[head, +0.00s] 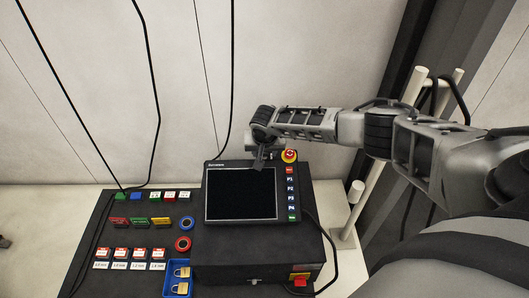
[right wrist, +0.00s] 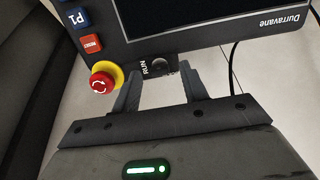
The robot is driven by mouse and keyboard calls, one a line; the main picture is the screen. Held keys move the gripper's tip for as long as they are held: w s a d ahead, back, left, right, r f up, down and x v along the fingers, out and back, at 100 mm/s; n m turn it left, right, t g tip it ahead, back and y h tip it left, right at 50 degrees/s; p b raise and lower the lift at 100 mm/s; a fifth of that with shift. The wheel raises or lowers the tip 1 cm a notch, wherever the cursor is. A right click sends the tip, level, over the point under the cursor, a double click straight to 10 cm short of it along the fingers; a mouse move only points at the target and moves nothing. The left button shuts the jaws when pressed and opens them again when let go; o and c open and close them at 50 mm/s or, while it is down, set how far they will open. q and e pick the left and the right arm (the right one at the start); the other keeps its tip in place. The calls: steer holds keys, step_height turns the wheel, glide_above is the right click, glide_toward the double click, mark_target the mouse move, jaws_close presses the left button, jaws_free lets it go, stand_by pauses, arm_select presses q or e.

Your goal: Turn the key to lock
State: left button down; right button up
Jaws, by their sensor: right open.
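In the right wrist view a small round dark key switch (right wrist: 158,64) sits on the panel's edge face beside a white RUN label (right wrist: 145,68). The shape of its key is too dark to make out. My right gripper (right wrist: 158,76) is open, its two fingers apart on either side of the switch, with nothing between them visibly gripped. In the head view my right gripper (head: 259,158) is at the upper edge of the screen panel (head: 241,193) and hides the switch. A small dark piece at the left edge may be my left gripper (head: 4,242); too little shows.
A red emergency stop button (right wrist: 102,83) on a yellow ring is close beside one finger. Label buttons (head: 291,189) line the panel's right side. Padlocks in a blue tray (head: 167,279) and several tags lie left on the dark board. A cable runs down the right side.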

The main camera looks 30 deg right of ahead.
steer(key=shift+c, duration=0.3)
jaws_close()
